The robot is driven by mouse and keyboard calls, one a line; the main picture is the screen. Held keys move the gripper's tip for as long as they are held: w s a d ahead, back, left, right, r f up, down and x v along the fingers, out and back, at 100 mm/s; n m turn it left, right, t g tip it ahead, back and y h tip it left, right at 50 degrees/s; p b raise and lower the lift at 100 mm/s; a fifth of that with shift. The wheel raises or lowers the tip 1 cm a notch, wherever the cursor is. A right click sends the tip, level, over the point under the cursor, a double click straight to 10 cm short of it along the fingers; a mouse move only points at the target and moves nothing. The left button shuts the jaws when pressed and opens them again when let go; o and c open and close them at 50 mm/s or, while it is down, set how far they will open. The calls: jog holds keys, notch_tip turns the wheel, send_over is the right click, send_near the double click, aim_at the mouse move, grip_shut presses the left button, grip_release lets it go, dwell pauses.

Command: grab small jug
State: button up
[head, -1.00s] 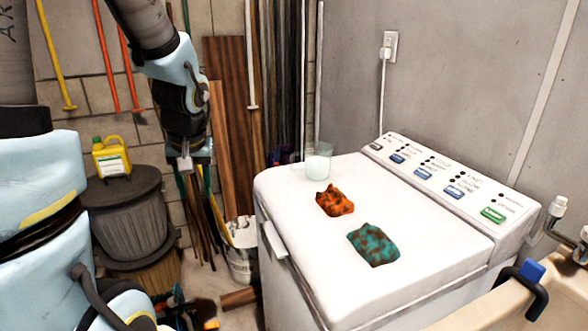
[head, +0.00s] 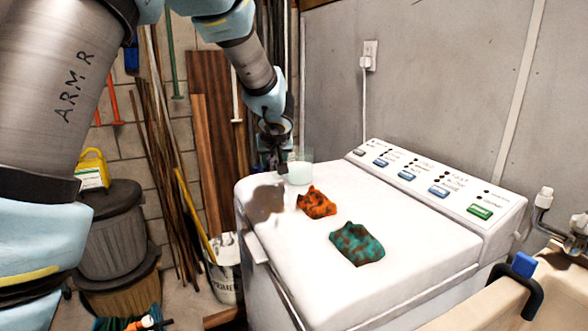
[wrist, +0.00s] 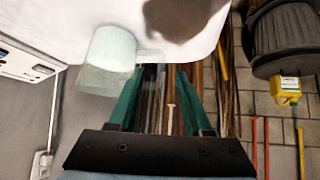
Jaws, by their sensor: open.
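A small clear jug (head: 299,174) with pale contents stands upright on the back left corner of the white washer top. It also shows in the wrist view (wrist: 108,55), just left of the left finger. My gripper (head: 276,165) is close beside the jug on its left in the head view.
On the washer (head: 400,262) lie an orange patterned cloth (head: 316,203) and a teal patterned cloth (head: 357,245). The control panel (head: 425,182) runs along its back. A yellow container (head: 92,170) stands on a dark bin (head: 112,235) at left. Boards and poles lean on the wall behind.

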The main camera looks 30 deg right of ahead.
aim_at(273, 165)
jog(key=shift+w+r+p+x, duration=0.15)
jog(key=shift+p+x, duration=0.45)
jog(key=shift+x, duration=0.85)
jog(key=shift+w+r+p+x, duration=0.15)
jog(key=shift+p+x, duration=0.45)
jog(key=shift+x, duration=0.8)
grip_shut()
